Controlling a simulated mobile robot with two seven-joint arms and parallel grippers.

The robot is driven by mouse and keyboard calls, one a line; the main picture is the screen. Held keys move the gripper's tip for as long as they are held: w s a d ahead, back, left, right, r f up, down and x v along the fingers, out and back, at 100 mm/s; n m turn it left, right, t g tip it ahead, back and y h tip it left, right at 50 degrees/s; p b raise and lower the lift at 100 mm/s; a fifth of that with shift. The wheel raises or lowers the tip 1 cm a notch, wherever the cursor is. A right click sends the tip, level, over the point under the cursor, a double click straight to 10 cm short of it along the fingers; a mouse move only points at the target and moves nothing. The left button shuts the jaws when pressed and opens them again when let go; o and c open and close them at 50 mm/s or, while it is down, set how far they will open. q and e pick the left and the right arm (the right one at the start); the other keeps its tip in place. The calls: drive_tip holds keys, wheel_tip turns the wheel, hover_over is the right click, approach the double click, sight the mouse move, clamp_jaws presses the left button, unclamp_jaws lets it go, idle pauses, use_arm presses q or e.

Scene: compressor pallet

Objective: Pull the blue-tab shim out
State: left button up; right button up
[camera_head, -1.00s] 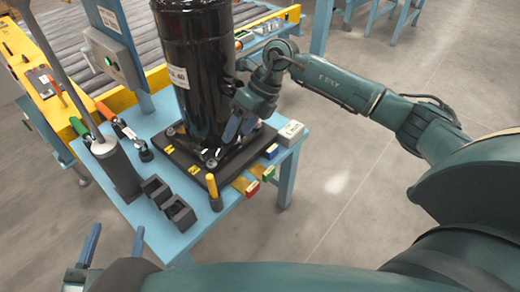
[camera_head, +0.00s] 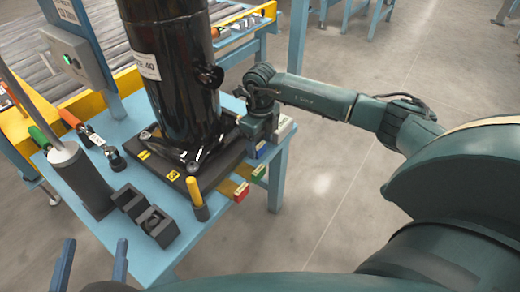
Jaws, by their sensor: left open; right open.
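The blue-tab shim (camera_head: 261,150) shows at the right edge of the black base plate, under the tall black compressor (camera_head: 178,80). Only its blue tab is visible, partly covered by my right gripper. My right gripper (camera_head: 258,138) points down just above and beside the blue tab and is open. I cannot tell whether its fingers straddle the tab. The green-tab shim (camera_head: 258,173) and the red-tab shim (camera_head: 242,192) stick out nearer along the same edge. My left gripper (camera_head: 93,264) is open and empty at the bottom left, its blue fingers pointing up.
The light blue table (camera_head: 150,258) carries black blocks (camera_head: 158,228), a dark cylinder (camera_head: 80,182) and a yellow-handled post (camera_head: 197,200). A pale block (camera_head: 284,128) sits right beside my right gripper. A roller conveyor lies behind. The floor to the right is clear.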

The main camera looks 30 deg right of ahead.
use_arm(q)
drive_tip(key=shift+f, duration=0.1)
use_arm(e)
drive_tip(key=shift+f, duration=0.85)
drive_tip(key=shift+c, duration=0.2)
